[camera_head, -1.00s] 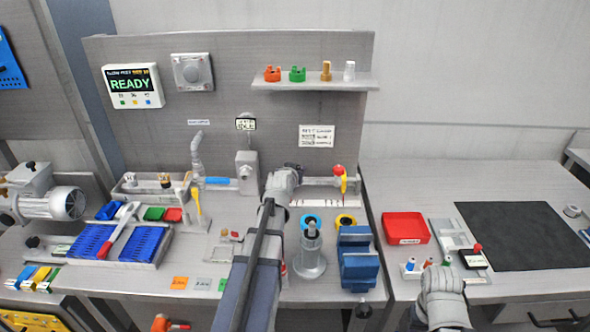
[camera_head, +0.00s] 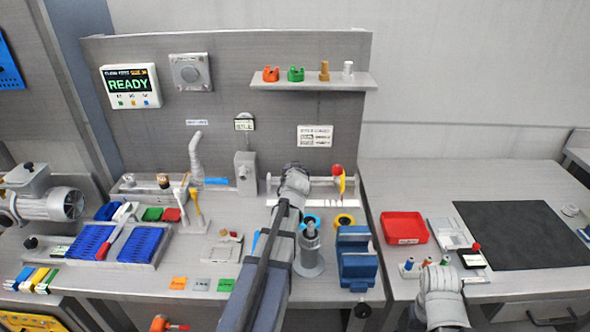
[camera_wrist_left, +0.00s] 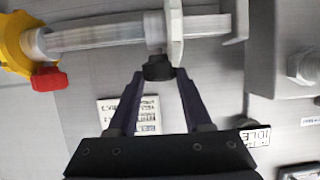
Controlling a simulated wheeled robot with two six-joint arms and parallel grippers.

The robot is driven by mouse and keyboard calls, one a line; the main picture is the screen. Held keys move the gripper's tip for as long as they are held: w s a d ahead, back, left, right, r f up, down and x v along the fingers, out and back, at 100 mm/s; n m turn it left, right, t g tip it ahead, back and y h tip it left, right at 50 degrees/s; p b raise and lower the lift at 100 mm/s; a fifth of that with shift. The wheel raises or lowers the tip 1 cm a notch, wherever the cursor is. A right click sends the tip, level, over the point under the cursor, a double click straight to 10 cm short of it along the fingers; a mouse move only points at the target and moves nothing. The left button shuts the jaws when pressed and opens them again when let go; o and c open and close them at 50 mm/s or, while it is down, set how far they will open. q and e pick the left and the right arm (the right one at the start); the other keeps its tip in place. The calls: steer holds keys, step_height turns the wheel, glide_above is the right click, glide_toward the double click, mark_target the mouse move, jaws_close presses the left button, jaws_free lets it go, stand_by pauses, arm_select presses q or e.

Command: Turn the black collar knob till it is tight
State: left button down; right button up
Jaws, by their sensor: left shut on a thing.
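The black collar knob (camera_wrist_left: 158,68) shows at the centre of the left wrist view, under a white collar (camera_wrist_left: 174,30) on a grey horizontal rod (camera_wrist_left: 95,36). My left gripper (camera_wrist_left: 161,73) has its two dark fingers on either side of the knob and is shut on it. In the head view my left wrist covers the knob and the fingertips. The rod's right part (camera_head: 318,181) shows there, beside that wrist. My right arm is at the lower right of the head view, its wrist near the bench's front edge; its fingers cannot be made out.
A yellow part with a red handle (camera_wrist_left: 48,78) sits at the rod's end. A grey post with a base (camera_head: 309,255) and a blue block (camera_head: 357,258) stand close to my left forearm. A red tray (camera_head: 404,228) and a black mat (camera_head: 524,235) lie on the right bench.

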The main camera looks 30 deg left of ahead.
arm_select(q)
steer(key=shift+f, duration=0.1)
steer(key=shift+c, duration=1.6)
jaws_free()
steer(key=p+v, duration=0.3)
steer(key=v, duration=0.5)
